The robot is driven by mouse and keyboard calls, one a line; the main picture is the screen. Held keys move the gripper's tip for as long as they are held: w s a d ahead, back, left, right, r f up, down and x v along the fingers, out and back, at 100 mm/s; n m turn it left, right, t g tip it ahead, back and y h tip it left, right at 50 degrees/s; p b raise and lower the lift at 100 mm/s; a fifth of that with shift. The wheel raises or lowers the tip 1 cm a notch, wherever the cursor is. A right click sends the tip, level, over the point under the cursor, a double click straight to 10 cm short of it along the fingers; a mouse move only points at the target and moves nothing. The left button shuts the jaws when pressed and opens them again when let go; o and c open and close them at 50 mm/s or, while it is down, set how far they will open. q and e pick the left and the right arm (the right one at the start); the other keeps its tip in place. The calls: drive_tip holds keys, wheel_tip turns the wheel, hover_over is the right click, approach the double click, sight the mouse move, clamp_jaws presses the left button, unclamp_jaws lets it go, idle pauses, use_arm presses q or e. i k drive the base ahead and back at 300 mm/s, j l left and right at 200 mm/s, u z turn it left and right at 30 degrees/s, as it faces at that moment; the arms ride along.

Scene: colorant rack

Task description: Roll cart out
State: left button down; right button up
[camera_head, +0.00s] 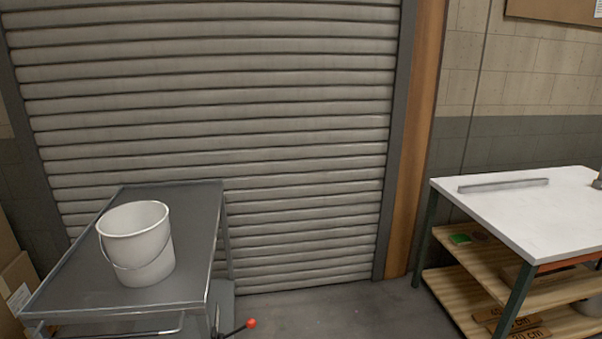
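The cart (85,262) stands at the lower left of the head view, in front of a closed roller shutter. It has a dark grey metal top with a raised rim and metal legs. A white bucket (137,244) with a wire handle stands upright on its top. A bar (115,331) runs along the cart's near side. A lever with a red knob (251,323) sticks out low at the cart's right. The cart's wheels are out of view. Neither of my grippers is in view.
The roller shutter (215,110) is down behind the cart. A white-topped workbench (525,210) with wooden shelves stands at the right. Cardboard boxes (18,285) are at the left edge, close to the cart. Bare floor (340,312) lies between cart and workbench.

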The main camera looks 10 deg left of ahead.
sight(84, 287)
drive_tip(key=u, duration=1.4)
drive_tip(key=i+j+z, duration=0.15)
drive_tip(key=j, duration=0.25)
drive_tip(key=j+z, duration=0.1)
drive_tip(key=j, duration=0.35)
drive_tip(key=i+l, duration=0.25)
drive_tip(key=i, duration=0.2)
